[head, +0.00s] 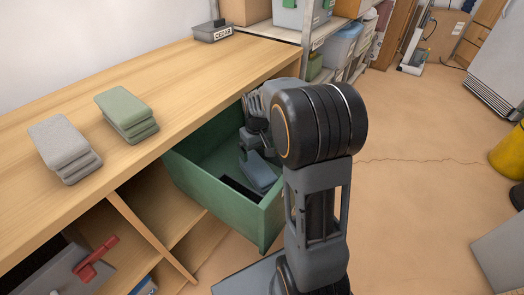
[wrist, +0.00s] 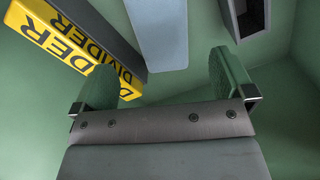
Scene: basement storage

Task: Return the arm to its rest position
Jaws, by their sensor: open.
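My gripper (wrist: 166,82) is open in the wrist view, its two green-padded fingers apart with nothing between them. It points into a green drawer (wrist: 185,110), whose floor and walls fill that view. In the head view my arm stands in front of the pulled-out green drawer (head: 226,215) and bends over it. My arm hides part of the drawer, and the fingers cannot be made out there. A pale blue flat piece (wrist: 158,30) lies ahead, and a dark hollow box (wrist: 248,15) is beyond the right finger.
The drawer hangs below a wooden bench (head: 185,72). Open floor lies to the right.

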